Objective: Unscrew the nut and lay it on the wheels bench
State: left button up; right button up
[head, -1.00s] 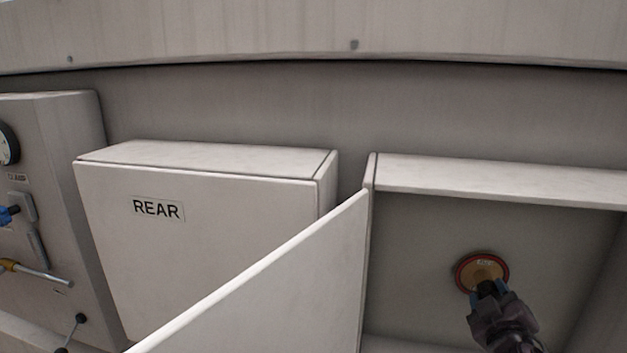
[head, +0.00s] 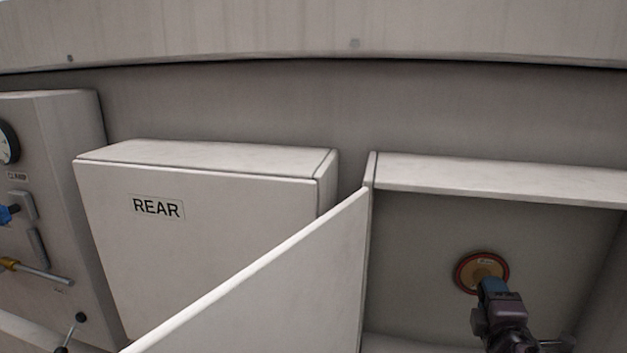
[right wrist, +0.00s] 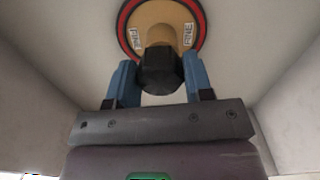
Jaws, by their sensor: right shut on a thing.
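The nut (right wrist: 160,71) is dark and faceted. It sits in front of the tan hub of a red-rimmed wheel (head: 480,267), inside the open box on the right; the wheel also shows at the top of the right wrist view (right wrist: 128,28). My right gripper (head: 492,286) reaches into this box. Its blue fingers (right wrist: 160,80) are shut on the nut, one on each side. In the head view the gripper hides the nut. My left gripper and the wheels bench are not in view.
The box's open door (head: 290,275) stands out toward me, left of my right gripper. A closed box marked REAR (head: 215,225) is further left. A panel (head: 60,180) with a gauge and levers is at the far left. The box walls surround the wheel.

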jog(key=shift+s+a, duration=0.1)
jog(key=shift+s, duration=0.4)
dwell(0.5)
jog(key=shift+v, duration=1.75)
jog(key=shift+s, duration=0.1)
jog(key=v, duration=1)
jog(key=shift+a, duration=0.1)
